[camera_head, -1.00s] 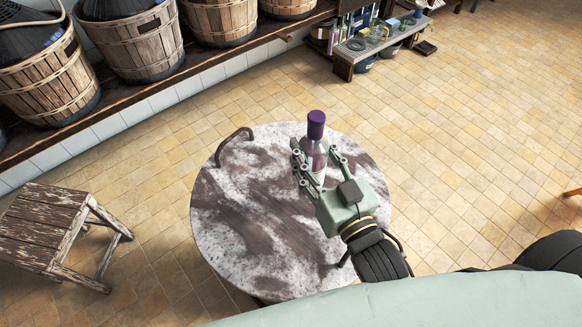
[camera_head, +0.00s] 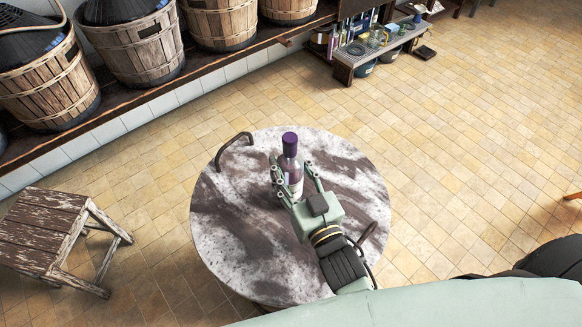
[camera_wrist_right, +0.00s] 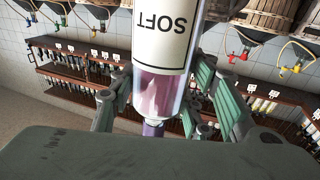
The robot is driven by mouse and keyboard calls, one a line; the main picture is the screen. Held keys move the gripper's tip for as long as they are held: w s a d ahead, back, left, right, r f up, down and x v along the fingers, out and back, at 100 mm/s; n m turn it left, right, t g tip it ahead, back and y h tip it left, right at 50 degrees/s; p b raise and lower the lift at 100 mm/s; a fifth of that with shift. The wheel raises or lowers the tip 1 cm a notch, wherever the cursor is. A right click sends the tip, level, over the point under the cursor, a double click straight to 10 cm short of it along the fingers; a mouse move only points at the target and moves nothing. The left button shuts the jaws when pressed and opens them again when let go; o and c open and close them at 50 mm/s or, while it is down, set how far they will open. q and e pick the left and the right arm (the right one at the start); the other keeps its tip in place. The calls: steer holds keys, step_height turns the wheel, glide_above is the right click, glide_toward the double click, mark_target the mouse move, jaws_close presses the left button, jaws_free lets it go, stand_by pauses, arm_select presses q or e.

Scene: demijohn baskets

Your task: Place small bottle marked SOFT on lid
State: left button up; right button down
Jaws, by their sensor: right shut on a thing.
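The small bottle (camera_head: 291,165) has a purple cap and purplish contents. In the right wrist view the bottle (camera_wrist_right: 163,95) fills the middle, and its white label reads SOFT, upside down in that picture. My right gripper (camera_head: 295,188) is shut on the bottle, with a finger on each side, and the bottle stands roughly upright in it. The round lid (camera_head: 235,245) is mottled white and brown, with a dark curved handle at its far left and another at its right. The bottle is over the lid's middle; I cannot tell whether its base touches. My left gripper is not in view.
A worn wooden stool (camera_head: 50,235) stands at the left. Wicker-like slatted baskets (camera_head: 145,50) line a dark shelf along the back left. A low bench (camera_head: 375,50) with jars and bottles is at the top right. Tiled floor lies open on the right.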

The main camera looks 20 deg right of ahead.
steer(key=shift+r, duration=0.1)
steer(key=c, duration=0.9)
jaws_free()
steer(key=shift+f, duration=0.2)
steer(key=shift+c, duration=0.2)
steer(key=shift+s+r, duration=0.1)
steer(key=shift+s, duration=0.05)
steer(key=s+d+b, duration=0.1)
steer(key=s+b, duration=0.1)
steer(key=s, duration=0.9)
steer(key=shift+s+d, duration=0.25)
steer(key=shift+s, duration=0.1)
